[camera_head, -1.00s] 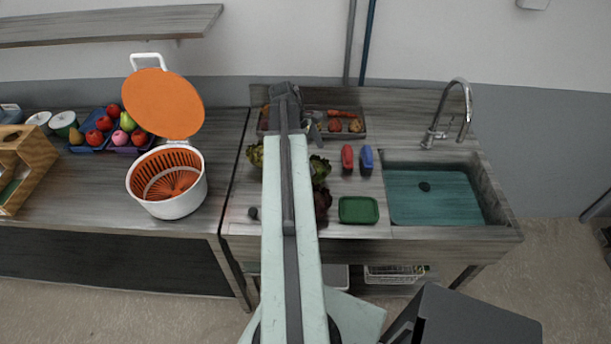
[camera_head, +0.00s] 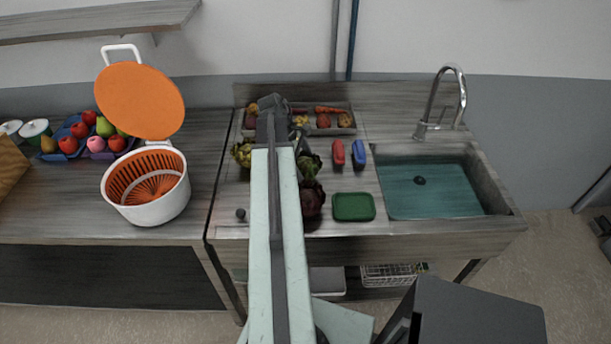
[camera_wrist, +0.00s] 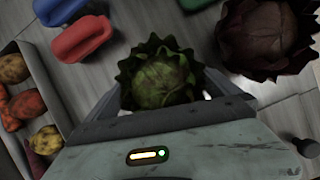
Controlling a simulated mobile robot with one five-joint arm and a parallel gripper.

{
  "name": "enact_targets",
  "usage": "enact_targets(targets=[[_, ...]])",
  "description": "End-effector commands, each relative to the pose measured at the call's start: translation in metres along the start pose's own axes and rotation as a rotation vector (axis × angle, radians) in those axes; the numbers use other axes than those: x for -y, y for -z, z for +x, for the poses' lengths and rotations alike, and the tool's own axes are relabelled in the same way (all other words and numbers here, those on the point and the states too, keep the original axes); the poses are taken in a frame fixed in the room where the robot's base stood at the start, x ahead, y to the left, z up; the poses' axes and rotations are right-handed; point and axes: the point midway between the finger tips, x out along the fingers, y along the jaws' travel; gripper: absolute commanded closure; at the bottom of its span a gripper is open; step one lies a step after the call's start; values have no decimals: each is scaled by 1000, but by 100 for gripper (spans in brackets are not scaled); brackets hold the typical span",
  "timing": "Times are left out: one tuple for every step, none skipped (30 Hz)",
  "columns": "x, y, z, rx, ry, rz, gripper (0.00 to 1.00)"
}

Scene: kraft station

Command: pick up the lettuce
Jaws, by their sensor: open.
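A green leafy lettuce (camera_wrist: 163,75) fills the middle of the wrist view, directly in front of my gripper (camera_wrist: 163,92). My gripper is open, with its jaws on either side of the lettuce's near part; I cannot tell whether they touch it. In the head view a green lettuce (camera_head: 310,166) sits on the counter just right of my arm. A dark red leafy head (camera_head: 312,199) is nearer the front edge, and also at the upper right of the wrist view (camera_wrist: 265,35). A yellow-green head (camera_head: 242,153) is left of my arm, partly hidden. My arm hides the gripper in the head view.
A tray of vegetables (camera_head: 350,130) stands at the back. Red (camera_head: 338,153) and blue (camera_head: 358,154) items and a green tray (camera_head: 354,207) lie right of the lettuce, before the sink (camera_head: 435,190). A white and orange spinner (camera_head: 148,188) with raised lid stands left.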

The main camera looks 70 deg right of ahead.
Motion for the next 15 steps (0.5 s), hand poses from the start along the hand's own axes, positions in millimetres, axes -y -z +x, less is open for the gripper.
enact_targets(targets=[[0,3,18,0,1,1,0],[1,3,22,0,1,1,0],[0,2,25,0,1,1,0],[0,1,26,0,1,1,0],[0,1,26,0,1,1,0],[0,0,25,0,0,0,0],[0,0,24,0,0,0,0],[0,-1,23,0,0,0,0],[0,-1,23,0,0,1,0],[0,-1,23,0,0,1,0],[0,-1,23,0,0,1,8],[0,-1,23,0,0,1,19],[0,-1,23,0,0,1,28],[0,-1,23,0,1,1,36],[0,-1,23,0,1,1,47]])
